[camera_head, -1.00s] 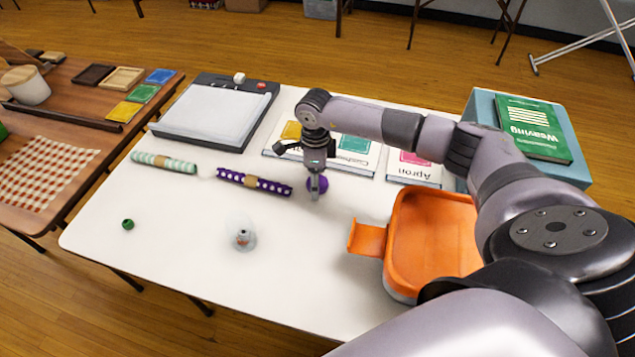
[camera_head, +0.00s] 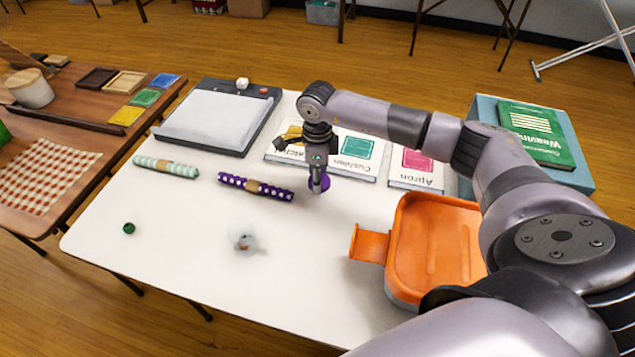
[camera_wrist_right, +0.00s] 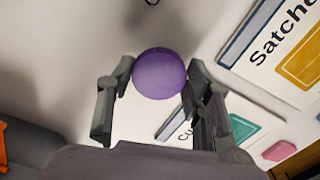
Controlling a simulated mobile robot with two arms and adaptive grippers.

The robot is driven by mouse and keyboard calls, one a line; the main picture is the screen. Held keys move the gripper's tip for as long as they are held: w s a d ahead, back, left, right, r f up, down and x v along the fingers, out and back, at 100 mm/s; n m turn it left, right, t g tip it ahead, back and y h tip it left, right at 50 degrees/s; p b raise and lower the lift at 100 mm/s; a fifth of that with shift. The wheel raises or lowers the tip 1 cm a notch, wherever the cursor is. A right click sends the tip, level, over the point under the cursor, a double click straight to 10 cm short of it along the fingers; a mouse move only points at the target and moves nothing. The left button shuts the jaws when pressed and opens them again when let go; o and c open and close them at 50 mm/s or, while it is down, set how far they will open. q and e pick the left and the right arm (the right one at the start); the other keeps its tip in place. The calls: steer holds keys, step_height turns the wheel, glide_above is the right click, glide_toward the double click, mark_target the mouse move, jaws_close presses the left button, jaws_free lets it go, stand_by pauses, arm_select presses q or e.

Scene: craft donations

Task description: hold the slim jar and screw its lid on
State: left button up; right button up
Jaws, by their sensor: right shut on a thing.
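A small clear jar (camera_head: 243,242), blurred in the head view, stands on the white table left of the orange tray. My right gripper (camera_head: 319,186) is over the table behind and right of the jar, pointing down. It is shut on a round purple thing (camera_wrist_right: 160,73), which sits between its two fingers in the right wrist view (camera_wrist_right: 153,95). I cannot tell for certain whether this is a lid or a ball. A small green round thing (camera_head: 129,228) lies at the table's left edge. My left gripper is in neither view.
The orange tray (camera_head: 371,245) is at the right. A purple roll (camera_head: 240,184) and a mint roll (camera_head: 166,166) lie left of my gripper. A light pad (camera_head: 212,118) and booklets (camera_head: 416,169) lie behind. The front of the white table (camera_head: 190,255) is mostly clear.

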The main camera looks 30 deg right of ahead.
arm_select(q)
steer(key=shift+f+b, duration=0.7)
arm_select(e)
step_height(320, 180, up, 17)
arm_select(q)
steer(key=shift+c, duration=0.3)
